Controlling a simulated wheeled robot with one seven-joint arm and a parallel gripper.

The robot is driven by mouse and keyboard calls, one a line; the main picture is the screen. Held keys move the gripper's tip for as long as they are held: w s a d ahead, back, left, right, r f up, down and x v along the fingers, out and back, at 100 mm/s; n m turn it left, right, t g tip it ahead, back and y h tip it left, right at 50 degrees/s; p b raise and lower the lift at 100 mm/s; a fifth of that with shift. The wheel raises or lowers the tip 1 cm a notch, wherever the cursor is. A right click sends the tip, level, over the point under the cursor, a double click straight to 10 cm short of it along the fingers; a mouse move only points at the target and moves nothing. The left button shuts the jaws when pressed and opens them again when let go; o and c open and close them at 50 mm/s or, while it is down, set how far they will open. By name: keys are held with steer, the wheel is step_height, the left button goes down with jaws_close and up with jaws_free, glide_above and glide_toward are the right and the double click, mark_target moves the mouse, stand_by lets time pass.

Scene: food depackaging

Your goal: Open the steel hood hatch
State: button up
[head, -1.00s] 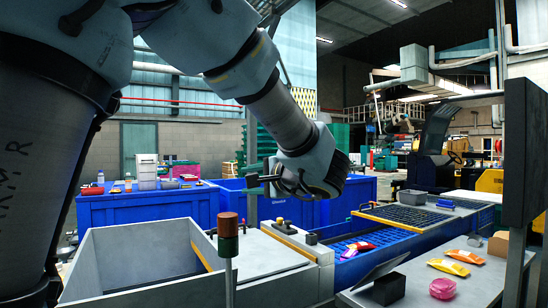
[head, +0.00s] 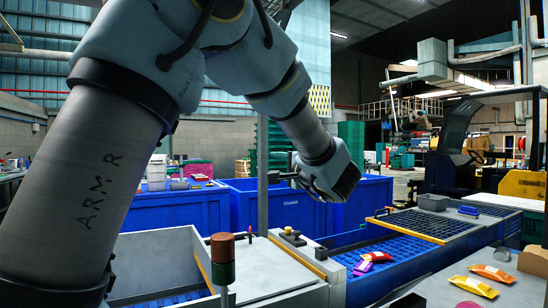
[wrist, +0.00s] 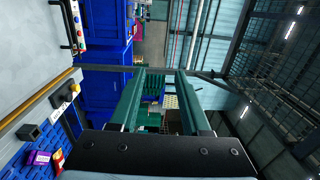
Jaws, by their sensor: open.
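The steel hood (head: 262,268) is a pale grey flat-topped cover at lower centre in the head view, between an open grey hopper and the blue tray bed. Its top looks flat and shut; I cannot clearly make out the hatch handle.
A red-topped lamp post (head: 222,258) stands before the hood. Blue bins (head: 295,206) stand behind. Red and purple packets (head: 370,261) lie in the blue tray bed; yellow packets (head: 474,286) lie on a grey table.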

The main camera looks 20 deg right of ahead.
steer(key=shift+w+a, duration=0.1)
steer(key=shift+w, duration=0.95)
jaws_close()
stand_by(0.6)
steer(key=c, duration=0.7)
jaws_free()
steer(key=o, duration=0.7)
steer(key=shift+s, duration=0.1)
